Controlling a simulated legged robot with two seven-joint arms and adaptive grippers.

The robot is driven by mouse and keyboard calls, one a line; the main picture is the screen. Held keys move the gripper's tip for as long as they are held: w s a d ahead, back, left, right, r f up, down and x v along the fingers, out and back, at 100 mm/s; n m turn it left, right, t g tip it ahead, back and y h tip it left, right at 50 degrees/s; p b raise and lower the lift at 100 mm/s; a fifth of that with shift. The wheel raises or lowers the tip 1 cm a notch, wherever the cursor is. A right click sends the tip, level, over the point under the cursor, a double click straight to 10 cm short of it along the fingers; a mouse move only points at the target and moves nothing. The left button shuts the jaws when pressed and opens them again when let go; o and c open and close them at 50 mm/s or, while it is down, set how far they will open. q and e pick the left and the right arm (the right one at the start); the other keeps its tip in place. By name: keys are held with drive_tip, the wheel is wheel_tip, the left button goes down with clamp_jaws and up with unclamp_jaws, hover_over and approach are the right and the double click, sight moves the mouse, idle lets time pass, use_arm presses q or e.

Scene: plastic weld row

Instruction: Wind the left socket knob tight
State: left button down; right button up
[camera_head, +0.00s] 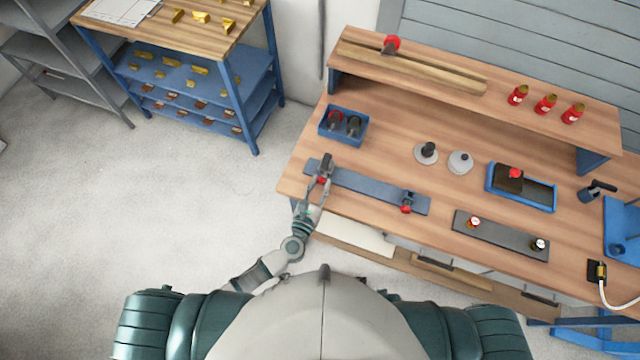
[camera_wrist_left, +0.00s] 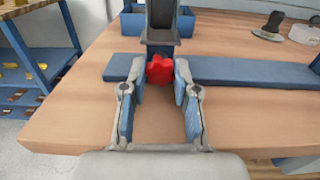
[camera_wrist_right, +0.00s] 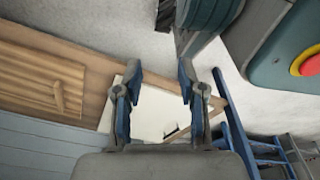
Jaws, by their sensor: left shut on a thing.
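The left socket is a dark upright block (camera_wrist_left: 160,28) near the left end of a blue bar (camera_head: 365,184) on the wooden bench. Its red knob (camera_wrist_left: 160,69) faces my left wrist camera. My left gripper (camera_head: 321,187) reaches in from the front, and in the left wrist view its fingers (camera_wrist_left: 159,78) are shut on the red knob, one on each side. A second socket with a red knob (camera_head: 406,208) stands at the bar's right end. My right gripper (camera_wrist_right: 160,75) is open and empty, away from the bench top; it is not seen in the head view.
A blue bin (camera_head: 343,125) with red and dark items stands behind the bar's left end. A grey plate (camera_head: 500,234) with two knobs lies to the right. Round grey pieces (camera_head: 460,162) and a blue tray (camera_head: 521,187) stand behind. A raised shelf (camera_head: 470,85) runs along the back.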

use_arm(q)
drive_tip(key=shift+r+m+p, duration=0.15)
drive_tip(key=shift+m+p, duration=0.25)
drive_tip(key=shift+m, duration=0.7)
drive_tip(key=shift+w, duration=0.1)
use_arm(e)
drive_tip(key=s, duration=0.1)
drive_tip(key=s+f, duration=0.1)
drive_tip(key=s, duration=0.1)
drive_tip(key=shift+d+f, duration=0.25)
drive_tip(key=shift+f, duration=0.05)
use_arm(q)
drive_tip(key=c, duration=0.9)
unclamp_jaws()
drive_tip(key=shift+o, duration=0.2)
drive_tip(key=v, duration=1.2)
